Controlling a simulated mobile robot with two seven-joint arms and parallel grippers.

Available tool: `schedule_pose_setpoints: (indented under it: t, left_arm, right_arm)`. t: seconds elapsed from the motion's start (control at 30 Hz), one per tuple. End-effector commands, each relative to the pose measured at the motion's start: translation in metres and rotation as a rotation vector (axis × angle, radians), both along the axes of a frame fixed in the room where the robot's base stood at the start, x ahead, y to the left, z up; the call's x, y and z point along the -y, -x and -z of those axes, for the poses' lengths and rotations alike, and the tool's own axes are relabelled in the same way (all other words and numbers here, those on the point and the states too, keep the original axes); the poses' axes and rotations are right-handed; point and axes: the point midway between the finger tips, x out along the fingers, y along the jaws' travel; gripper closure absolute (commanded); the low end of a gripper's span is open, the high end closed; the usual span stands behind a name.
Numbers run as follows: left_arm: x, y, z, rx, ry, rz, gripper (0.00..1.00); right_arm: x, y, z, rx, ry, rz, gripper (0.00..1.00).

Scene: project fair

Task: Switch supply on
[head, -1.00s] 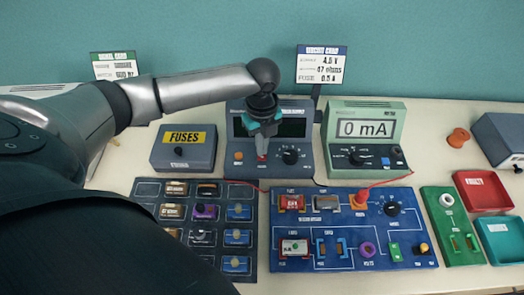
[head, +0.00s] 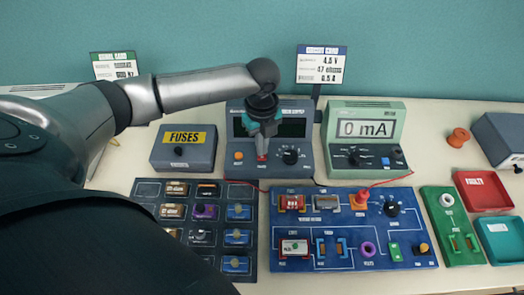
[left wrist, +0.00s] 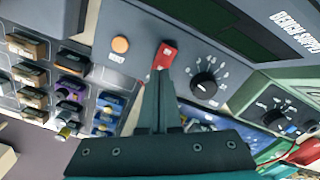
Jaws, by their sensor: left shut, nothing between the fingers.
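The bench supply (head: 240,172) stands at the back of the table, a blue-grey box with a dark, blank display (head: 293,127). Its front has an orange button (head: 239,155), a black dial (head: 290,156) and a red rocker switch (left wrist: 165,55). My left gripper (head: 262,156) is shut and empty, pointing down at the switch. In the left wrist view its fingertips (left wrist: 159,74) are at the lower edge of the red switch, seeming to touch it. The switch is largely hidden by the fingers in the head view.
A green meter (head: 340,165) reading 0 mA stands right of the supply, and a fuses box (head: 163,159) stands left. In front lie a blue circuit board (head: 340,222) with red leads and a dark parts tray (head: 150,188). Red and teal bins are at the right.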

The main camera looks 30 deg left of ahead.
Motion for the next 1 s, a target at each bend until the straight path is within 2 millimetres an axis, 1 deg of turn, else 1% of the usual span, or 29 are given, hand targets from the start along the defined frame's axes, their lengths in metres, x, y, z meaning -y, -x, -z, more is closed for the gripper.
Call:
schedule_pose_setpoints:
  t: [0.37, 1.0]
  left_arm:
    - [0.000, 0.000, 0.001, 0.000, 0.000, 0.000, 1.00]
    - [0.000, 0.000, 0.010, 0.000, 0.000, 0.000, 1.00]
  right_arm:
    - [0.000, 0.001, 0.000, -0.001, 0.000, -0.001, 0.50]
    - [0.000, 0.001, 0.004, -0.001, 0.000, -0.002, 0.50]
